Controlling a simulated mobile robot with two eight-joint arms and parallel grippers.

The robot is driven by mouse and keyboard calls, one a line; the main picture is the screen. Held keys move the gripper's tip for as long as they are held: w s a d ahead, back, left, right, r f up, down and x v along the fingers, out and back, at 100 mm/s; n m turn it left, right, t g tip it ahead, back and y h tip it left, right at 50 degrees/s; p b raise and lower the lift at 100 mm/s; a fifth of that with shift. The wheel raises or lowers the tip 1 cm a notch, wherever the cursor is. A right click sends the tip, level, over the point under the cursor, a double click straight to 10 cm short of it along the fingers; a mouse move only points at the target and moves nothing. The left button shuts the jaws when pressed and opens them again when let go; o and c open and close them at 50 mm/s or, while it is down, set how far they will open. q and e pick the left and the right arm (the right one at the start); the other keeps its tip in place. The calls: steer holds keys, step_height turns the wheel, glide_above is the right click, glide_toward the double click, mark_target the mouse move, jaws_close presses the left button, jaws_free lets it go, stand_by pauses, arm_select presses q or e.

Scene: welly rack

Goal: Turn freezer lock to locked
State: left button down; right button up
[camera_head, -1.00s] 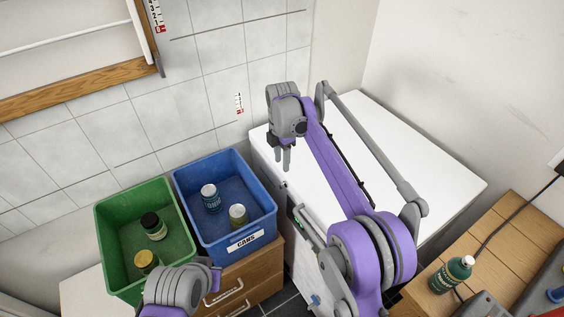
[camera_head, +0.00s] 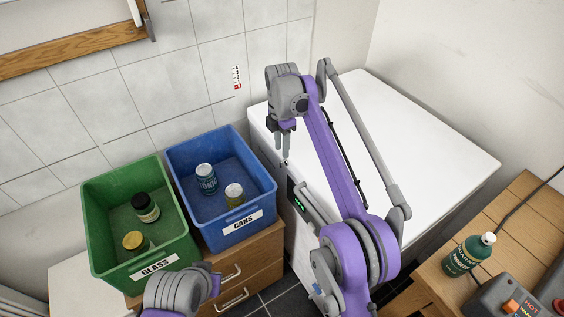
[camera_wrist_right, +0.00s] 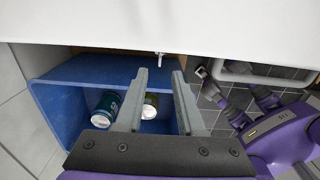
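The white chest freezer (camera_head: 430,140) stands at the right, its lid closed. A small metallic piece, apparently the lock's key (camera_wrist_right: 160,58), sticks out from the freezer's front edge in the right wrist view. My right gripper (camera_head: 283,155) hangs at the freezer's front left edge, pointing down. In the right wrist view its two fingers (camera_wrist_right: 160,74) are apart, with the key just beyond and between their tips, and nothing is held. The lock's turn position is too small to read.
A green GLASS bin (camera_head: 95,225) and a blue CANS bin (camera_head: 265,185) stand on wooden drawers (camera_head: 265,245) left of the freezer. A wooden bench (camera_head: 525,210) with a green bottle (camera_head: 470,254) stands right.

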mark_target(282, 162)
step_height(282, 162, down, 6)
steer(key=shift+r+b, duration=0.2)
steer(key=shift+b, duration=0.2)
jaws_close()
